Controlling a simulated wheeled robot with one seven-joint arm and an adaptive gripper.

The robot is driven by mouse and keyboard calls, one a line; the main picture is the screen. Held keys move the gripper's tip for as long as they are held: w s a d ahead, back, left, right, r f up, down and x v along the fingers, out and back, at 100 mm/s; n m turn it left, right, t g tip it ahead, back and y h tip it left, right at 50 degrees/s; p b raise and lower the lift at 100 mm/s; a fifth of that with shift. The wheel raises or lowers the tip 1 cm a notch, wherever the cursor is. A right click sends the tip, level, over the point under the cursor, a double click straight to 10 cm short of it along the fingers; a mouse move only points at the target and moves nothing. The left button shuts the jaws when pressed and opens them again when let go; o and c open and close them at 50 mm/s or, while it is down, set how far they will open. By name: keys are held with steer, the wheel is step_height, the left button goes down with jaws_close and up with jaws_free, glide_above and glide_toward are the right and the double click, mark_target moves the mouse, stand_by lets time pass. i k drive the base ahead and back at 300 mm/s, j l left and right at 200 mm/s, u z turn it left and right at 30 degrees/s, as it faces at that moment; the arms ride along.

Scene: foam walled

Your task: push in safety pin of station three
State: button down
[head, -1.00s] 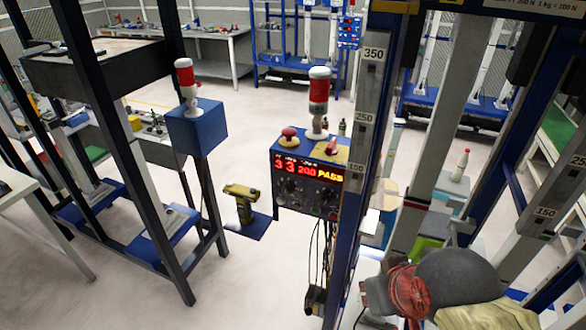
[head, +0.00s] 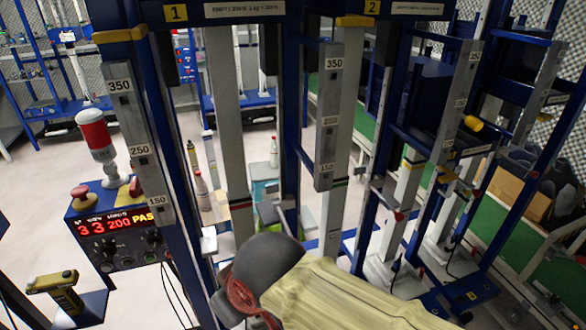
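The test frame has numbered plates, 1 (head: 175,12) and 2 (head: 371,7), on its top beam; I cannot read a plate for station three. A yellow knob (head: 473,123) sticks out by a column at the right; I cannot tell whether it is the safety pin. A small red part (head: 399,216) sits on a column bracket left of and below it. My arm, with a grey joint and a pale yellow cover, fills the lower middle, in front of the frame. My gripper is not visible, so neither its opening nor what it touches shows.
A control box (head: 115,232) with a red lamp (head: 95,132) and a lit display stands at the left. A yellow tool (head: 55,287) is below it. Blue uprights and scaled grey columns (head: 328,117) stand close ahead. A cardboard box (head: 520,190) is at the far right.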

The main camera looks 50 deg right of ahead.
mark_target(476, 192)
steer(key=z, duration=3)
